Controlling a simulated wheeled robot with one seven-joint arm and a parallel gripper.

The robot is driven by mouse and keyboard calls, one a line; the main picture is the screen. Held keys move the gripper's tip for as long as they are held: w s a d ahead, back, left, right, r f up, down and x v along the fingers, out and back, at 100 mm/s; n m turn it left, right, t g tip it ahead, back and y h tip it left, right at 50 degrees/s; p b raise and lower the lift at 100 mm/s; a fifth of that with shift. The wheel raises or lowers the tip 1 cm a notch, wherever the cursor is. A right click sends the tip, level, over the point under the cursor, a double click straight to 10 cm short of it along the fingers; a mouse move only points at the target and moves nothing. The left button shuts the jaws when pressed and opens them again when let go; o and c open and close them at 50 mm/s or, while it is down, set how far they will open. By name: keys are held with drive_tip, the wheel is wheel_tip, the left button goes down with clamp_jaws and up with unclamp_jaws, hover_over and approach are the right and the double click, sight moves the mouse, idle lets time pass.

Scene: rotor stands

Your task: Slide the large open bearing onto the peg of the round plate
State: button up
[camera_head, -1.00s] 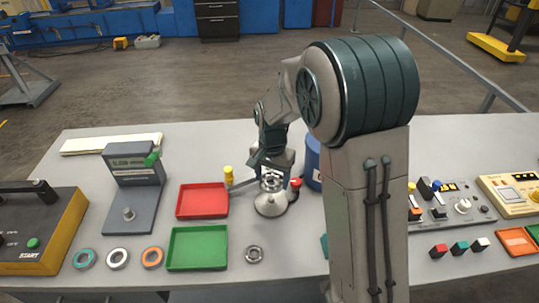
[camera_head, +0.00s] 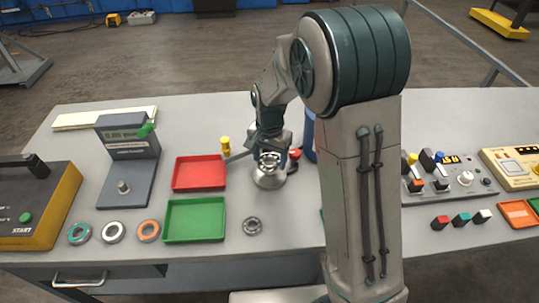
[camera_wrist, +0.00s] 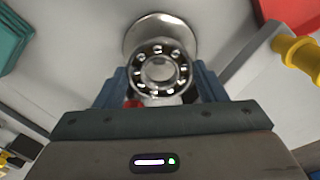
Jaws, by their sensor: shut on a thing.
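My gripper (camera_wrist: 160,84) is shut on a steel open bearing (camera_wrist: 136,73), whose balls show in the wrist view. In the head view this bearing (camera_head: 269,158) is held over the round metal plate (camera_head: 268,180). In the wrist view the round plate (camera_wrist: 160,22) shows behind the bearing, its rim toward the top. The peg is hidden behind the bearing, so I cannot tell whether the bearing is around it or above it. A second steel bearing (camera_head: 252,225) lies on the table in front of the plate.
A red tray (camera_head: 199,173) and a green tray (camera_head: 195,220) lie left of the plate. A grey stand with a post (camera_head: 124,188) and several rings stand further left.

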drive_tip(key=shift+f, duration=0.1)
drive_tip(key=shift+f, duration=0.15)
drive_tip(key=shift+f+b, duration=0.35)
drive_tip(key=shift+f, duration=0.2)
idle(0.5)
drive_tip(key=shift+f+b, duration=0.4)
drive_tip(key=shift+b, duration=0.05)
drive_tip(key=shift+f, duration=0.15)
idle(0.3)
drive_tip(key=shift+f+b, duration=0.4)
drive_tip(key=shift+b, duration=0.05)
